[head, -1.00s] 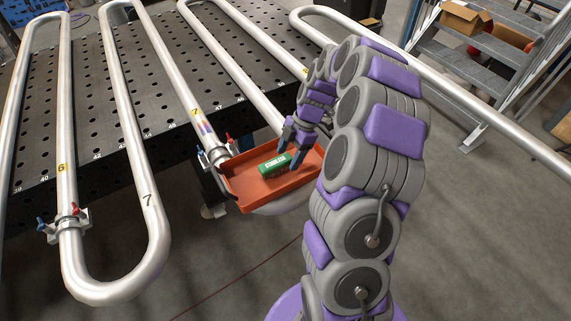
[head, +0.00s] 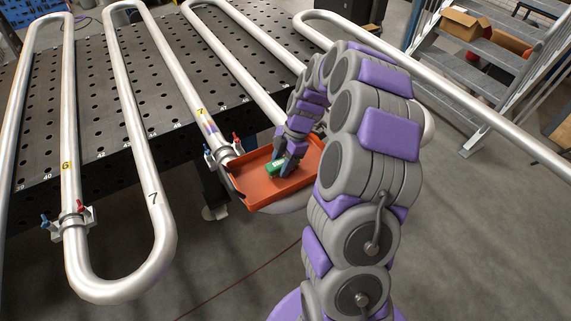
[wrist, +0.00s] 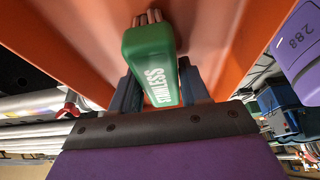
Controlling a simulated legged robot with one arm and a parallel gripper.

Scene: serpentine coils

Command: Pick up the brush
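The brush (head: 274,167) is a green block with white "STAINLESS" lettering, in the orange tray (head: 262,197). In the wrist view the brush (wrist: 150,55) fills the space between my fingers, its lettering facing the camera and its bristle end showing at the top. My gripper (head: 284,168) reaches down into the tray, with dark fingers on both sides of the brush; it looks shut on it. In the head view the fingers hide part of the brush. I cannot tell whether the brush is clear of the tray floor.
The tray sits beside a silver serpentine pipe (head: 158,55) with a clamp (head: 222,153). A black perforated table (head: 85,90) lies behind and left. Metal stairs (head: 480,75) with a cardboard box (head: 466,24) stand at the right. The tray walls surround my gripper closely.

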